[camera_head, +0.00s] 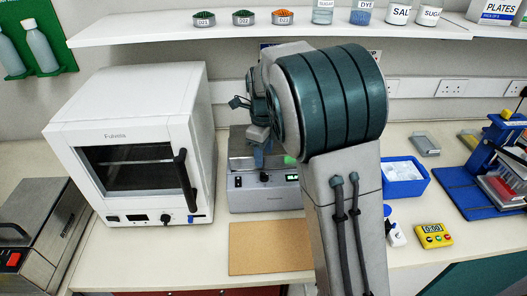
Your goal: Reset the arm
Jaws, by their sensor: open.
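My arm fills the middle of the head view, with a large teal joint and a grey link in front. My gripper (262,154) is small and partly hidden behind this joint. It points down in front of the grey bench instrument (262,199), over its upper part. It is open, and I see nothing held in it. Whether it touches the instrument I cannot tell.
A white oven (122,130) stands left of the instrument, and a brown board (268,248) lies in front. To the right are a blue tray (404,185), a yellow timer (433,236) and a blue stand (470,190). A shelf (150,32) with jars runs above.

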